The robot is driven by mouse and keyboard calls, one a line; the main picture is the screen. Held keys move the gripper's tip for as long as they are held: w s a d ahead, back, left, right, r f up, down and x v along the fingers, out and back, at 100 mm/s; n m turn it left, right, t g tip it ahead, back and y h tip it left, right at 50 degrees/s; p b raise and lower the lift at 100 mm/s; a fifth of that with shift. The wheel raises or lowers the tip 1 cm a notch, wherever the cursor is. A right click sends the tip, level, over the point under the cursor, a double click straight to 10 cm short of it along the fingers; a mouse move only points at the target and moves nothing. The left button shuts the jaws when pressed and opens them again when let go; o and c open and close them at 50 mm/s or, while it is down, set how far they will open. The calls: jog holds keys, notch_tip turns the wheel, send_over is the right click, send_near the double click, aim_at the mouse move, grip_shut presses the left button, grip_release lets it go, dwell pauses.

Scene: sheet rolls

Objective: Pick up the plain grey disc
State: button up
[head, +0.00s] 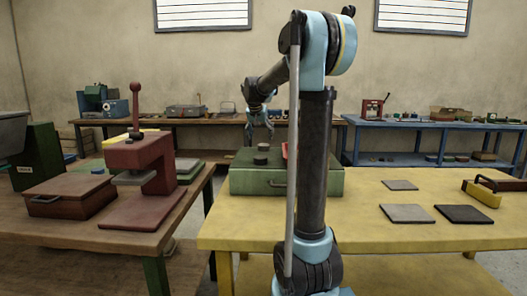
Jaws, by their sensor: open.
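A green case (240,182) with a handle on its front stands on the yellow table. On its lid are a small dark grey disc (260,161) and another dark round piece (263,148) just behind it. I cannot tell which of these is the plain grey disc. My gripper (259,136) hangs above and just behind these pieces, fingers downward, open and apparently empty. A red thing (285,150) on the case is mostly hidden by my arm.
Flat square plates, two grey (407,213) and one dark (463,214), lie on the yellow table (370,236). A yellow-and-black tool (482,193) is at its right. A red press (143,165) and brown box (70,195) stand on the left table.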

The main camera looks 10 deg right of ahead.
aim_at(264, 145)
jog(key=shift+s+x, duration=0.15)
jog(key=shift+x, duration=1.5)
jog(key=shift+s+x, duration=0.1)
jog(key=shift+x, duration=1.5)
jog(key=shift+d+f, duration=0.1)
jog(key=shift+d, duration=0.05)
jog(key=c, duration=1.1)
